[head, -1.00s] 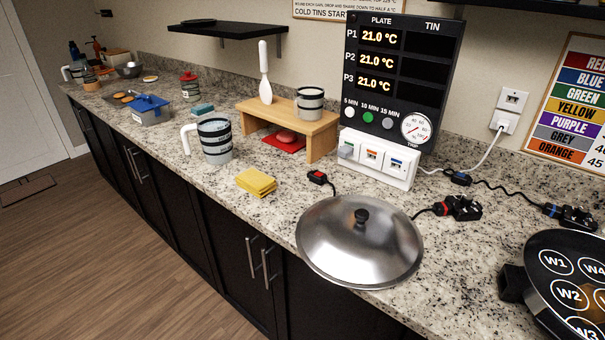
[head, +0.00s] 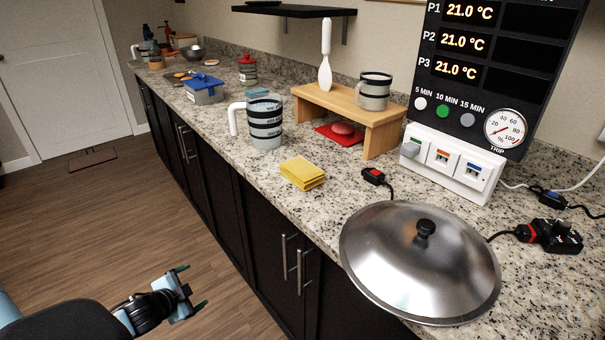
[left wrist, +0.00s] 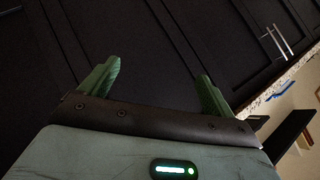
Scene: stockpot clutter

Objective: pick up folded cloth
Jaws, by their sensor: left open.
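The yellow folded cloth (head: 303,173) lies flat near the front edge of the granite counter, left of the steel lid and in front of the wooden stand. My left gripper (head: 192,287) is low at the bottom left of the head view, out over the floor in front of the cabinets and well apart from the cloth. Its green fingers are spread and empty; they also show in the left wrist view (left wrist: 157,82), facing dark cabinet doors. The cloth is not seen in the wrist view. My right gripper is not in view.
A domed steel lid (head: 420,262) stands right of the cloth. A striped jug (head: 265,124) stands behind it to the left. A wooden stand (head: 350,107) bears a striped mug (head: 374,91). A red-ended cable (head: 373,176) lies near the lid. The counter's front edge is close to the cloth.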

